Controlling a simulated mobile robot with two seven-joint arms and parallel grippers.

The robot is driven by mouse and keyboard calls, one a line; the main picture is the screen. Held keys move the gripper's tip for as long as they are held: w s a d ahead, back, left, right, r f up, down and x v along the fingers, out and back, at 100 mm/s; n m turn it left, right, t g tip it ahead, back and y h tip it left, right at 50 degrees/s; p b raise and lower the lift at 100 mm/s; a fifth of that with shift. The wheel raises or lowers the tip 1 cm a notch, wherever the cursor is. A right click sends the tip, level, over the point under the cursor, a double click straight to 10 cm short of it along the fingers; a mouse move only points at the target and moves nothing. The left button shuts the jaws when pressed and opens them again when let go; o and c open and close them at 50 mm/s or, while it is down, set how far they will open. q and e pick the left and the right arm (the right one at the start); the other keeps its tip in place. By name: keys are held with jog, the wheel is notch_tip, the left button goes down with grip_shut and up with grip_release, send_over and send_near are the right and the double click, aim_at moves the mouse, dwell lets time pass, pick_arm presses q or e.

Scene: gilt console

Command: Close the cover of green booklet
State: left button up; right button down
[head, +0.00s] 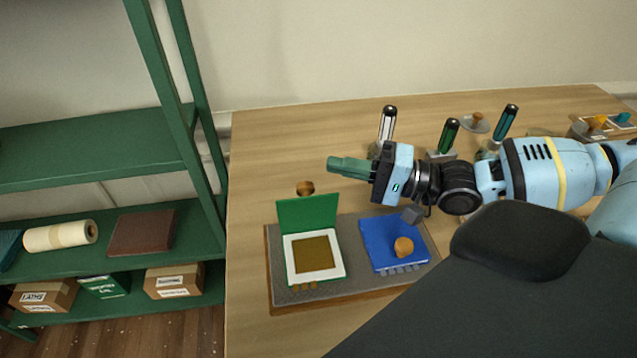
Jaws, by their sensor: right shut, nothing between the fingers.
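The green booklet (316,261) lies open on a grey mat with a wooden edge (345,299). Its green cover (307,212) stands raised at the far side, and a white page with a gold-brown square faces up. My right gripper (334,163) is shut and empty, with green fingers pointing left. In the picture it is above and to the right of the raised cover, apart from it. The left gripper is not in view.
A blue booklet (378,236) with a wooden knob (403,247) on it lies right of the green one. A small round brown object (305,188) is behind the cover. Upright handled tools (388,123) stand farther back. A green shelf (95,150) is at left.

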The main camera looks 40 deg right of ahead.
aim_at(306, 205)
jog(key=a, duration=0.2)
jog(key=a+p, duration=0.1)
jog(key=a, duration=0.1)
jog(key=shift+s+a, duration=0.2)
jog(key=shift+a, duration=0.2)
dwell(0.6)
jog(key=shift+s+p, duration=0.1)
jog(key=shift+p, duration=0.2)
